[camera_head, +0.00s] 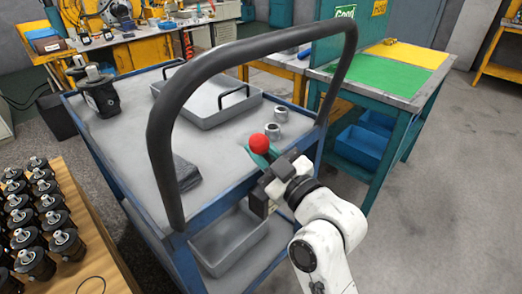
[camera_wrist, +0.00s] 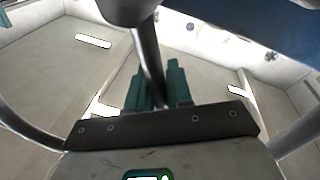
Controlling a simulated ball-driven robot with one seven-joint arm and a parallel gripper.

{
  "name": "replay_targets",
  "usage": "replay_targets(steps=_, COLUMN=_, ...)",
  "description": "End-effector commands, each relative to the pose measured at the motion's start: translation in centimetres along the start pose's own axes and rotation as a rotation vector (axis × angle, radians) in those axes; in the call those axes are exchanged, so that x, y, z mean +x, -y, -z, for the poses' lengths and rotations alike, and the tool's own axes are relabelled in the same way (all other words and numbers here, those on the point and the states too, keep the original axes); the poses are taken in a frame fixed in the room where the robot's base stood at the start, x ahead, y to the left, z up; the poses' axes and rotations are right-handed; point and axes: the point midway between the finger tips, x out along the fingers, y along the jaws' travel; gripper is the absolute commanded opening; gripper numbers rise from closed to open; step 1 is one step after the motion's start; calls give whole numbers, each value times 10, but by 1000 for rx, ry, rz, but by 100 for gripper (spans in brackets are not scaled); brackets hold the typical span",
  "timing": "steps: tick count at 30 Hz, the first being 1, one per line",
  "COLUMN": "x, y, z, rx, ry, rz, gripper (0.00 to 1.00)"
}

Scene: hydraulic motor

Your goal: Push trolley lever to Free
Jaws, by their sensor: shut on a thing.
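The trolley (camera_head: 140,151) is a blue-framed cart with a grey top and a tall black push handle (camera_head: 170,95). Its lever has a red ball knob (camera_head: 259,143) near the trolley's right side, just at my gripper's tips. My gripper (camera_head: 262,157) reaches in from the lower right, its green fingers closed around the lever just below the knob. In the wrist view a dark lever rod (camera_wrist: 149,50) runs down between the green fingers (camera_wrist: 158,88). The rod's lower end is hidden, and no Free marking is readable.
A grey tray (camera_head: 205,105), a black motor (camera_head: 103,98), two metal rings and a dark cloth lie on the trolley top. A bench with green and yellow mats (camera_head: 378,75) stands behind right. A wooden table (camera_head: 85,225) with several motors is at left. Floor at right is clear.

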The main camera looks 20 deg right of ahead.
Motion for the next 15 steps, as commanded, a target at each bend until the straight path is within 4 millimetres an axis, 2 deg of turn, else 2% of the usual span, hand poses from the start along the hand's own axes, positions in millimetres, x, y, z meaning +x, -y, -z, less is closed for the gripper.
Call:
replay_targets(steps=2, x=0, y=3, z=-1, rx=0, ry=2, rz=5, gripper=0)
replay_targets(steps=3, x=0, y=3, z=-1, rx=0, ry=2, rz=5, gripper=22)
replay_targets(steps=9, x=0, y=2, z=-1, rx=1, ry=2, rz=4, gripper=41)
replay_targets(steps=15, x=0, y=1, z=-1, rx=1, ry=1, rz=3, gripper=41)
